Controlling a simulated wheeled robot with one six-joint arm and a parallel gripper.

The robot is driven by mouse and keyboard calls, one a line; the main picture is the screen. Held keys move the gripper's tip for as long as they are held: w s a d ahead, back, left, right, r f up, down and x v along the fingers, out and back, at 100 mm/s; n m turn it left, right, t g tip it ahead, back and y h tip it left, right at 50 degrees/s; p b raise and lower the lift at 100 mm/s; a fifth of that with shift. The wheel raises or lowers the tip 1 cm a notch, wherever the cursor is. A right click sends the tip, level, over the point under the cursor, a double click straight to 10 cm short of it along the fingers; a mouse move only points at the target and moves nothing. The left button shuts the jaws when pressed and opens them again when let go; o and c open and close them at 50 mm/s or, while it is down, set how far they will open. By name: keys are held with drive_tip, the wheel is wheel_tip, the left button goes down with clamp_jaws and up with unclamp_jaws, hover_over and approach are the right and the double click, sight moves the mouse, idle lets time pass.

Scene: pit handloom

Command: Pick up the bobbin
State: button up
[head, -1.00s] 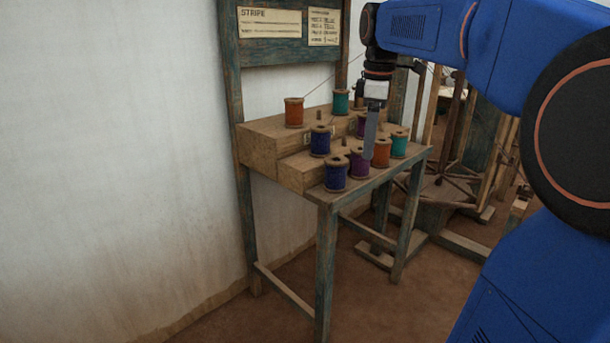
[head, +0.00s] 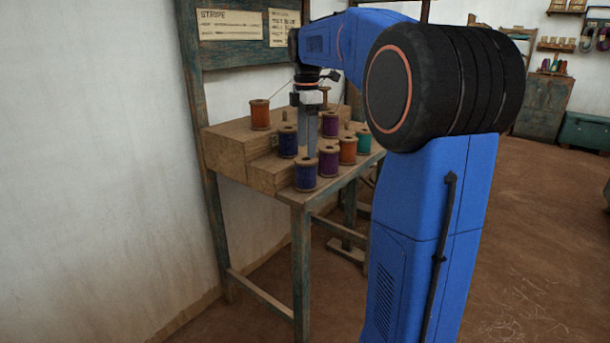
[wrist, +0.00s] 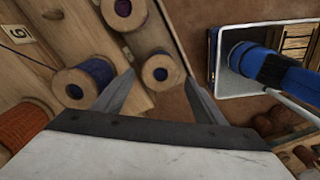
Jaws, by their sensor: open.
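In the head view, bobbins of coloured thread stand on a stepped wooden rack. Dark blue ones are at the front (head: 305,175) and one step up (head: 288,142); purple ones stand lower (head: 328,162) and higher (head: 330,125). Orange (head: 347,150) and teal (head: 364,142) bobbins stand to the right, another orange one (head: 260,115) at upper left. My gripper (head: 312,154) points down among the front blue and purple bobbins. In the wrist view its fingers (wrist: 159,77) are open and apart, with a dark blue or purple bobbin (wrist: 160,75) showing between the tips. I cannot tell its depth below them.
The rack sits on a worn wooden table (head: 310,195) against a post frame with paper cards (head: 229,24). Neighbouring bobbins (wrist: 85,82) stand close beside the fingers in the wrist view. The white wall is at left; open dirt floor (head: 540,230) lies at right.

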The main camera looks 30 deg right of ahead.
sight(306, 172)
wheel_tip(306, 172, down, 10)
drive_tip(key=shift+r, duration=0.1)
idle(0.5)
drive_tip(key=shift+c, duration=0.6)
drive_tip(key=c, duration=0.8)
